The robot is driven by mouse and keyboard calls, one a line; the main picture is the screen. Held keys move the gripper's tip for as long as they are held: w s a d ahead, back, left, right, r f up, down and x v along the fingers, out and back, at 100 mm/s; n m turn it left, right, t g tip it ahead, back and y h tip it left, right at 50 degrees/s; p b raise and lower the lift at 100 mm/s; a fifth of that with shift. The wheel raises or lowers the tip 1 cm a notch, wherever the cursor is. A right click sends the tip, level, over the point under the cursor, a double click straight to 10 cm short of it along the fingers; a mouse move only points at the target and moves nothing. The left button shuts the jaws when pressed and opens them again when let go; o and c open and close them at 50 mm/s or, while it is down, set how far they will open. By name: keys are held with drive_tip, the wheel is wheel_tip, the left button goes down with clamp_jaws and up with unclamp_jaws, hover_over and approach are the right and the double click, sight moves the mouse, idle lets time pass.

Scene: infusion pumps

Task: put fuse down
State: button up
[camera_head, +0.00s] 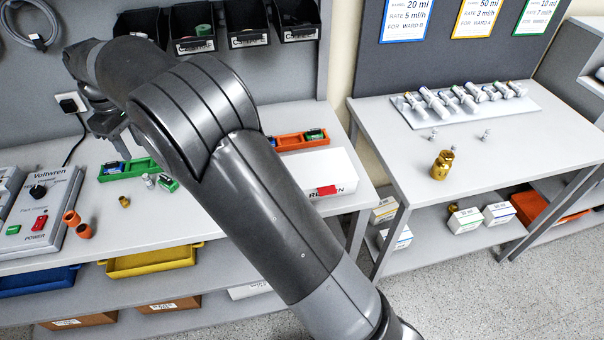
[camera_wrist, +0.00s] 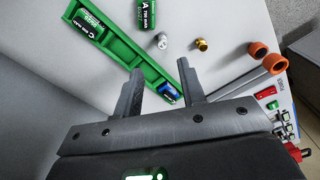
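My gripper (camera_wrist: 160,75) is open, with no object visible held between its fingers. In the head view my gripper (camera_head: 118,147) is partly hidden by my arm, above the green tray. Between the fingers, farther down, a small blue item (camera_wrist: 170,93) lies in the end of the green tray (camera_wrist: 128,50). A small silver cylinder (camera_wrist: 162,41) and a small brass piece (camera_wrist: 202,44) are on the bench beside the tray; they also show in the head view as the silver cylinder (camera_head: 148,181) and brass piece (camera_head: 124,201). I cannot tell for certain which small part is the fuse.
A green battery (camera_head: 168,184) lies outside the tray; another battery (camera_wrist: 88,23) is in it. An orange tray (camera_head: 290,141) and white box with red part (camera_head: 318,172) are right.

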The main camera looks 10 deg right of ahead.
drive_tip(key=s+d+r+m+t, duration=0.1)
drive_tip(key=s+d+r+m, duration=0.2)
drive_tip(key=d, duration=0.5)
drive_tip(key=s+d+r+m+y, duration=0.1)
drive_tip(key=s+d+r, duration=0.1)
drive_tip(key=d+r, duration=0.45)
drive_tip(key=s+d+r+m+t, duration=0.1)
drive_tip(key=s+d+r+m, duration=0.15)
drive_tip(key=d, duration=0.75)
drive_tip(key=s+d+f+m+t, duration=0.1)
drive_tip(key=s+d+f+m, duration=0.2)
drive_tip(key=s+d, duration=0.5)
drive_tip(key=s+d+f+m+t+h, duration=0.1)
drive_tip(key=s+d+f+m+t, duration=0.1)
drive_tip(key=s+d, duration=0.5)
drive_tip(key=s+f+m, duration=0.1)
drive_tip(key=s, duration=0.5)
drive_tip(key=shift+s+d+t, duration=0.25)
drive_tip(key=shift+d+t, duration=0.05)
drive_tip(key=shift+d, duration=0.1)
drive_tip(key=shift+o, duration=0.5)
drive_tip(key=shift+r, duration=0.1)
